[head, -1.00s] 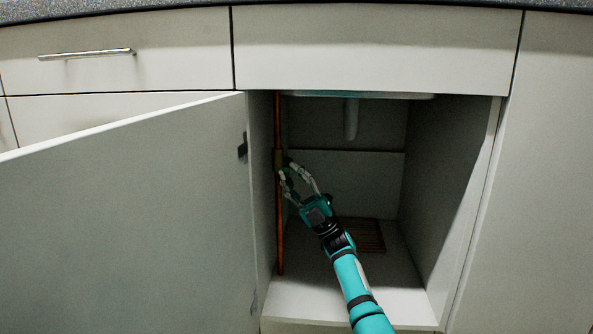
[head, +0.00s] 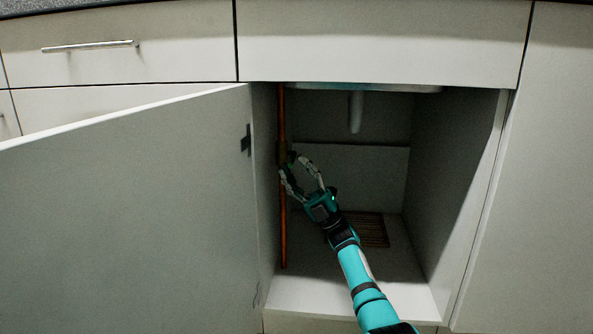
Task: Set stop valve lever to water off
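The stop valve (head: 283,153) is a small brassy body on a vertical copper pipe (head: 283,235) at the left wall inside the open cabinet. Its lever cannot be made out; my fingers cover that area. My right gripper (head: 290,168) reaches into the cabinet from the lower right, with its fingertips at the valve, just right of the pipe. Its fingers are spread apart in a curve with a gap between them. Whether they touch the lever cannot be told. My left gripper is not in view.
The cabinet door (head: 130,215) stands open to the left. A white drain pipe (head: 355,112) hangs from the sink underside at the top. A slatted wooden rack (head: 372,229) lies at the back of the cabinet floor. The cabinet's right side is clear.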

